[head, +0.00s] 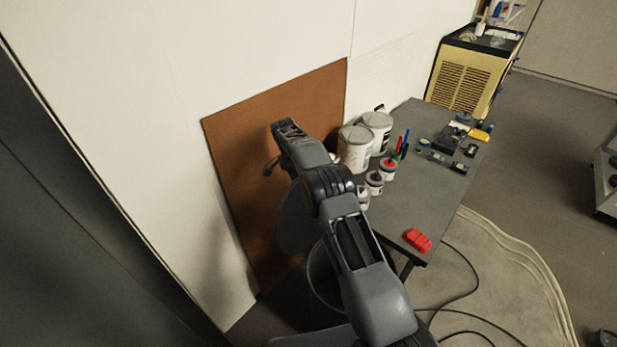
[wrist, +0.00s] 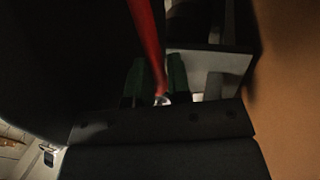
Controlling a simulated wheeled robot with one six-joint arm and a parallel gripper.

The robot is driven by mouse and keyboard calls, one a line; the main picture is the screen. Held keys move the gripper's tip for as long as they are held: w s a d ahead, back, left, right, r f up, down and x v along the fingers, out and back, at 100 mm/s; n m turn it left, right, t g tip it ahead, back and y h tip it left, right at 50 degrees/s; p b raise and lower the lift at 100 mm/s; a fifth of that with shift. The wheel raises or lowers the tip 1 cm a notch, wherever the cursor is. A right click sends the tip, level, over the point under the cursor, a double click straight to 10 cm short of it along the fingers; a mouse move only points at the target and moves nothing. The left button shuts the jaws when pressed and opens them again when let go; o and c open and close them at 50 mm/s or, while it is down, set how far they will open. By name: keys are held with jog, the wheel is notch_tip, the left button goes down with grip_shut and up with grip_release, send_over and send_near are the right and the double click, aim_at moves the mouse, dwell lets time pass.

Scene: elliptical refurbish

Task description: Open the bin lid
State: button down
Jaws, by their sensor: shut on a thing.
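The bin (head: 322,282) stands on the floor between the brown board and the table, partly hidden by my arm. Its dark round lid (head: 296,222) is tilted up steeply, leaning toward the board, and the bin's mouth shows below it. In the wrist view my gripper (wrist: 156,78) has green fingers closed about a red strip (wrist: 148,40). This strip seems to be part of the lid; a large dark surface fills the left of that view. In the head view my arm hides the fingertips and the grip.
The brown board (head: 236,150) leans on the white wall close behind my arm. The grey table (head: 440,190) at right holds white cans (head: 356,148), small jars, pens and a red object (head: 417,240). Cables lie on the floor below it.

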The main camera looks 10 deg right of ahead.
jog(key=shift+w+a+f, duration=0.2)
jog(key=shift+a+f, duration=0.2)
jog(key=shift+f, duration=0.35)
jog(key=c, duration=1.4)
grip_release()
jog(key=shift+o, duration=1.4)
jog(key=shift+w, duration=0.25)
jog(key=s+r+b, duration=0.1)
jog(key=r, duration=0.2)
jog(key=s+r+b, duration=0.1)
jog(key=s+r, duration=0.1)
jog(key=r, duration=0.1)
jog(key=s+r+b, duration=0.1)
jog(key=s+r, duration=0.1)
jog(key=r, duration=0.1)
jog(key=shift+s+d+r, duration=0.15)
jog(key=shift+s+d, duration=0.05)
jog(key=shift+d, duration=0.15)
jog(key=s+r+b, duration=0.3)
jog(key=s+r, duration=0.1)
jog(key=s, duration=0.4)
jog(key=shift+s+d, duration=0.35)
jog(key=shift+s, duration=0.05)
